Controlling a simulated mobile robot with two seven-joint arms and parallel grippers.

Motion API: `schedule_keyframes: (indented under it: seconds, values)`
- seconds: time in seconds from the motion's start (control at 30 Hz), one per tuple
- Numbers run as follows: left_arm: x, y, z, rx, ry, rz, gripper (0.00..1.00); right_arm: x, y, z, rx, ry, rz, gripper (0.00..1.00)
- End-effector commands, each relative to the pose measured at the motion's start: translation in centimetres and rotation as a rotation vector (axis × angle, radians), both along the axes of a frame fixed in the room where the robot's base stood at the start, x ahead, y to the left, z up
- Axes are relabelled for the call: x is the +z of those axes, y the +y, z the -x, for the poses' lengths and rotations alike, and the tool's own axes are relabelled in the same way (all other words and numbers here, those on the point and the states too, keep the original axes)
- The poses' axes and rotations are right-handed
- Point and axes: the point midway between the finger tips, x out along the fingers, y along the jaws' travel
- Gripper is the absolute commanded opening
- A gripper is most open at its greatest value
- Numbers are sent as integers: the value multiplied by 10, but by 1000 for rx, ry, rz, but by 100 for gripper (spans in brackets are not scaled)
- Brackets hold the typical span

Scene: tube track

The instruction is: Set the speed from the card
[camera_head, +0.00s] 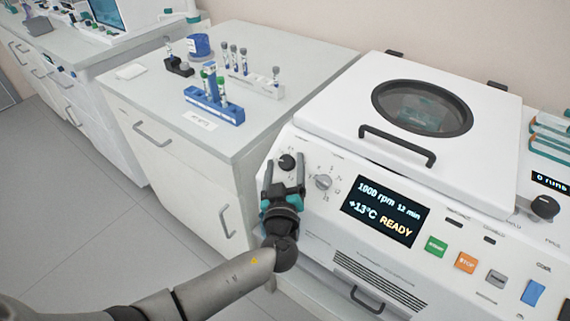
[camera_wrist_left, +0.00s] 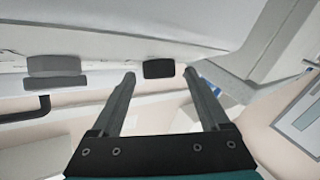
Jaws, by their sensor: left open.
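The centrifuge's front panel carries a black knob (camera_head: 286,161) and a grey dial (camera_head: 323,182) with marks around it. Its display (camera_head: 385,211) reads 1000 rpm, 12 min, +13°C, READY. My left gripper (camera_head: 284,162) is open, its fingertips on either side of the black knob in the head view; whether they touch it I cannot tell. In the left wrist view the two fingers (camera_wrist_left: 158,78) are apart, with a small dark block (camera_wrist_left: 158,68) beyond them. A small white card (camera_head: 199,120) lies on the counter before the blue rack; its print is too small to read. My right gripper is not seen.
The centrifuge lid (camera_head: 335,105) is closed, with a black handle (camera_head: 398,146). Green (camera_head: 436,246), orange (camera_head: 466,262), grey and blue buttons line the panel. Tube racks (camera_head: 215,105) stand on the left counter (camera_head: 140,95). Another knob (camera_head: 544,207) sits at the far right.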

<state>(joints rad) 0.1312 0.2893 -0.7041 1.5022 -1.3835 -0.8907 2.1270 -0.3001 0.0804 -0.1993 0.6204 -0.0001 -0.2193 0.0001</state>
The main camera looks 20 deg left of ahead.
Motion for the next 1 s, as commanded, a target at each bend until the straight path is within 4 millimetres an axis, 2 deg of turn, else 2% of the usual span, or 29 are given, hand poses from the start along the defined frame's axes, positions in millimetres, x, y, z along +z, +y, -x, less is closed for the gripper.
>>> schedule_keyframes:
  seconds: [0.3,1.0]
  values:
    - [0,0,-2,0,1,1,78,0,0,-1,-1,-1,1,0]
    - [0,0,-2,1,1,0,0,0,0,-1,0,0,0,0]
